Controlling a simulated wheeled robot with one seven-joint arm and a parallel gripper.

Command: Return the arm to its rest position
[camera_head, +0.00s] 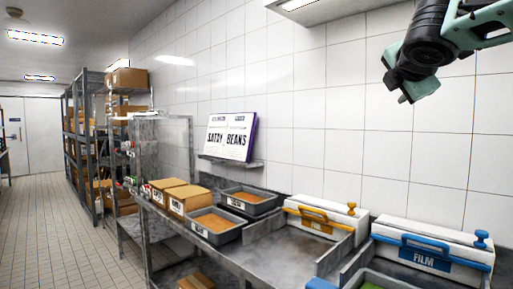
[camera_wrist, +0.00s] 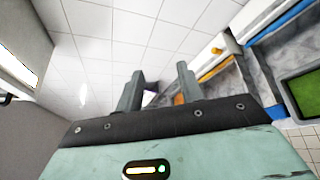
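My gripper (camera_wrist: 158,92) shows in the wrist view with its two dark fingers apart and nothing between them. It is open and empty. In the head view my arm reaches in at the top right, raised well above the counter in front of the white tiled wall. The gripper (camera_head: 404,92) there points down and to the left, and its fingers cannot be made out clearly. It touches nothing.
A sign (camera_head: 230,137) stands on a wall shelf. Shelving (camera_head: 75,150) is at left, beside open floor (camera_head: 50,235).

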